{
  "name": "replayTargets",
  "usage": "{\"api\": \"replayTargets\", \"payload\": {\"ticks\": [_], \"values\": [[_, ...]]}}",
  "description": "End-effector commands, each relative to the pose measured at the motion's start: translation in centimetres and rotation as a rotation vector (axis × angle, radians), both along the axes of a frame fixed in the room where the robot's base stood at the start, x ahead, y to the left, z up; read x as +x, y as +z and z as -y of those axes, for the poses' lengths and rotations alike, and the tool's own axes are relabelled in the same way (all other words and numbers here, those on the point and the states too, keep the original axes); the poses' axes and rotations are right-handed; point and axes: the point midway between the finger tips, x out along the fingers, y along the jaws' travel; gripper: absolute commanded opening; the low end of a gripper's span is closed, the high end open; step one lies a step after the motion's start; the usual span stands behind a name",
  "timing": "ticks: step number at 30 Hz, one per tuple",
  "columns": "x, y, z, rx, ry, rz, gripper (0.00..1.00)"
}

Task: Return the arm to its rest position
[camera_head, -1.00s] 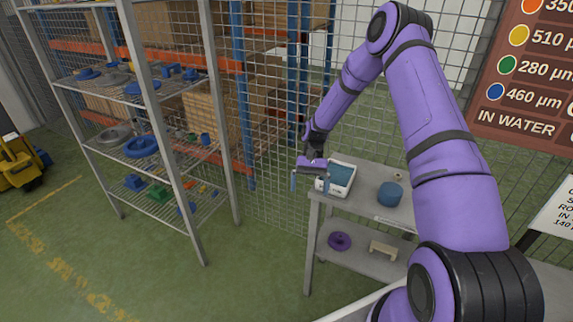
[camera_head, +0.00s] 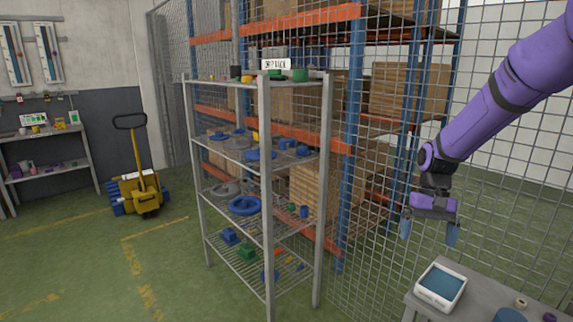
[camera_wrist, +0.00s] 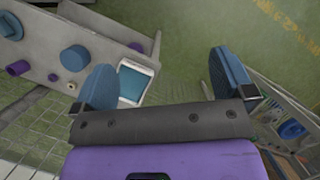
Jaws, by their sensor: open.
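My purple arm (camera_head: 505,85) reaches in from the right in the head view. My gripper (camera_head: 429,230) hangs at its end, fingers down, with its two blue fingertips apart and nothing between them. It is above and slightly left of a white tray with a blue inside (camera_head: 441,286), and apart from it. In the wrist view my gripper (camera_wrist: 160,85) also shows its fingers spread wide. The tray's white rim (camera_wrist: 153,69) shows there beside the left finger, lower down on the grey table.
A grey table (camera_head: 480,302) stands below my gripper, bearing a blue round thing (camera_head: 509,315). A wire shelf rack (camera_head: 266,190) with blue and green parts stands left. A mesh fence (camera_head: 375,200) is behind. A yellow pallet truck (camera_head: 140,190) and open green floor (camera_head: 175,280) lie further left.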

Motion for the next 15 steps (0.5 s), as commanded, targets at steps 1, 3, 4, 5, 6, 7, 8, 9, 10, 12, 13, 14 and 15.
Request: {"api": "replayTargets", "payload": {"ticks": [1,3,4,5,6,7,8,9,10,12,13,14,15], "values": [[-0.7,1.6,-0.3,-0.014,0.011,0.031,1.00],[-1.7,3.4,-0.5,-0.029,0.024,0.071,1.00],[-2.2,4.1,-0.6,-0.035,0.029,0.088,1.00],[-2.6,4.8,-0.7,-0.041,0.034,0.106,1.00],[-3.3,5.8,-0.9,-0.049,0.042,0.129,1.00],[-3.7,6.5,-1.0,-0.056,0.046,0.146,1.00],[-4.3,7.1,-1.1,-0.061,0.051,0.163,1.00],[-5.0,8.0,-1.2,-0.068,0.058,0.186,1.00],[-5.5,8.7,-1.3,-0.073,0.063,0.203,1.00],[-6.8,10.1,-1.5,-0.085,0.075,0.245,1.00],[-7.3,10.6,-1.7,-0.089,0.079,0.263,1.00],[-7.9,11.2,-1.8,-0.094,0.084,0.280,1.00],[-8.7,11.9,-1.9,-0.099,0.089,0.303,1.00]]}}
